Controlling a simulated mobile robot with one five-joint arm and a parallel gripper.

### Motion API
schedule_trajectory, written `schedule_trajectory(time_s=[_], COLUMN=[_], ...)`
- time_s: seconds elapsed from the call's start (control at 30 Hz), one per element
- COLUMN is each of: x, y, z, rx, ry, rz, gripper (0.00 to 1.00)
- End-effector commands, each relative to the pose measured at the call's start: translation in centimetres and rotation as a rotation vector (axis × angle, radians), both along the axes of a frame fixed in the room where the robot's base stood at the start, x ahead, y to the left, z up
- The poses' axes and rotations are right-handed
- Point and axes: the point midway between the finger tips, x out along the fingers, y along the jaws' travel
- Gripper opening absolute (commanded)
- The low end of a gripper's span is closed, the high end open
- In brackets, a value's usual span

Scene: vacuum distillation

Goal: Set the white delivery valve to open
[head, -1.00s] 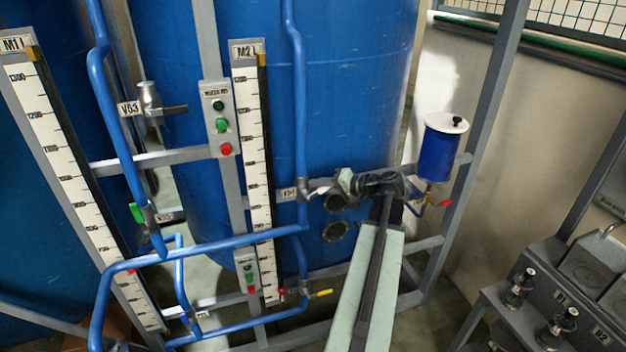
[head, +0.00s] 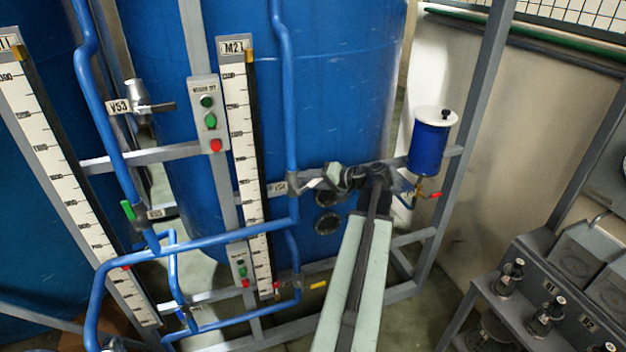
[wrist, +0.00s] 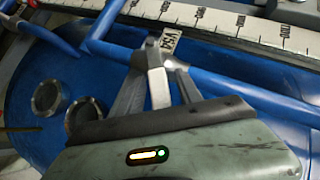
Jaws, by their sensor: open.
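The white delivery valve sits on the blue vertical pipe beside a V54 tag (wrist: 170,42). Its pale lever (head: 312,183) points to the right and slightly up, towards my gripper (head: 332,180). In the wrist view the pale lever (wrist: 157,85) lies between the two grey fingers of my gripper (wrist: 159,88), which are spread apart. I cannot tell whether either finger touches the lever. The valve body is partly hidden behind the lever and fingers.
A blue tank (head: 345,80) with round flanges (head: 327,223) stands close behind. The M21 scale (head: 245,150) and blue pipes (head: 289,100) are to the left. A blue canister (head: 430,148) with a red-handled valve hangs at right. Grey frame bars cross below.

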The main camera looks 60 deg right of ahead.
Motion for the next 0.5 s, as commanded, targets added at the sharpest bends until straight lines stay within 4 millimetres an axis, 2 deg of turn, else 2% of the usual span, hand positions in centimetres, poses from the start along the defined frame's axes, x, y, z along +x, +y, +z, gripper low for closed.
schedule_trajectory(time_s=[0.13, 0.3, 0.5], x=[-1.3, -4.6, -7.1], y=[-0.1, -0.3, -0.5], z=[0.8, 2.2, 3.0], rx=[0.0, 0.0, 0.0], ry=[0.0, 0.0, 0.001], rz=[-0.002, -0.002, -0.002], gripper=[0.42, 0.42, 0.42])
